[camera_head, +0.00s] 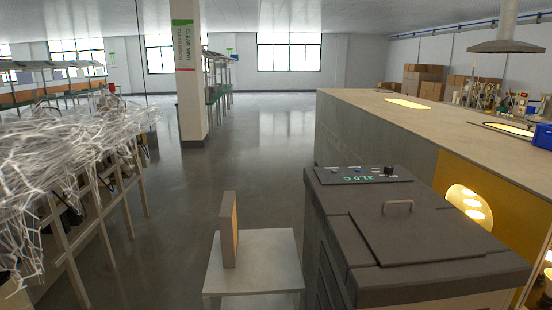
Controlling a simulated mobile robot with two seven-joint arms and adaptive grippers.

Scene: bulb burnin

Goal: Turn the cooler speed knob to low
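The cooler (440,228) is a dark grey cabinet at the lower right, with a flat lid and a metal handle (397,206). Its control panel (335,177) is on the far part of the top, with a green lit display (365,179) and a few small knobs. The largest, a black knob (388,171), is at the panel's right side. Small blue and white controls sit to its left. The labels are too small to read, so I cannot tell which knob is the speed knob or its setting. Neither of my grippers is in view.
A small pale table (255,267) with an upright orange-and-grey board (229,230) stands left of the cooler. A long workbench (440,125) with lit openings is behind and right. Tangled white wire (70,150) covers the left bench. Open floor (240,135) lies between.

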